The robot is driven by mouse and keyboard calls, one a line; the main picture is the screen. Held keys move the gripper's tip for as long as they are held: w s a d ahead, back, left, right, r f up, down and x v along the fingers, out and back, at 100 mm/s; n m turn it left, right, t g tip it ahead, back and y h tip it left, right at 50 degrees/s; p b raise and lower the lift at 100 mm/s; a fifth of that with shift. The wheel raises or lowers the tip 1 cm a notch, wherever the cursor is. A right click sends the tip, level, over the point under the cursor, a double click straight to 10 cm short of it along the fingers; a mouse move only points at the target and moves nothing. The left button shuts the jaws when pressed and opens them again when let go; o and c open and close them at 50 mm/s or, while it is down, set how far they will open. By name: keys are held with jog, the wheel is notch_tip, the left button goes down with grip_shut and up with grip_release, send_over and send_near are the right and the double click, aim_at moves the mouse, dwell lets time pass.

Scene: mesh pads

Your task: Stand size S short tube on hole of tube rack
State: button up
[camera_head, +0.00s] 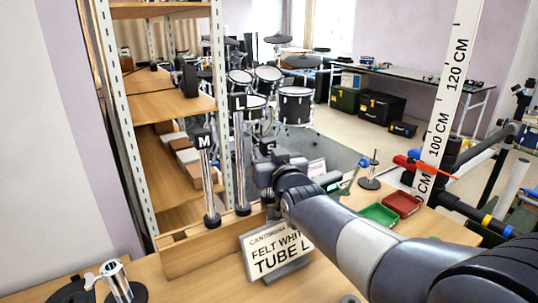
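My gripper (265,172) is at the middle of the view, close in front of the post labelled S (268,147). My wrist hides its fingertips, so I cannot tell whether it holds a tube. The wooden tube rack (225,236) stands on the table. Upright on it are a metal tube by the M label (207,180) and a taller one by the L label (240,170). The lower part of the S position is mostly hidden behind my gripper. A short shiny metal cylinder (115,277) stands at the lower left; its size is unreadable.
A sign (275,252) reading "TUBE" stands in front of the rack. Green (380,215) and red (402,204) trays sit right of my arm, near a small stand (371,176). A wooden shelf unit (165,105) rises behind the rack. Bare tabletop shows at the front left.

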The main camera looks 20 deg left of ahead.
jog(key=shift+o, duration=0.3)
jog(key=v, duration=1)
jog(key=shift+s+d, duration=0.2)
jog(key=shift+s, duration=0.15)
jog(key=x, duration=1.1)
jog(key=shift+r, duration=0.25)
jog(key=shift+d+r+p, duration=0.1)
jog(key=shift+r+p, duration=0.5)
jog(key=shift+p, duration=0.25)
jog(key=shift+f, duration=0.2)
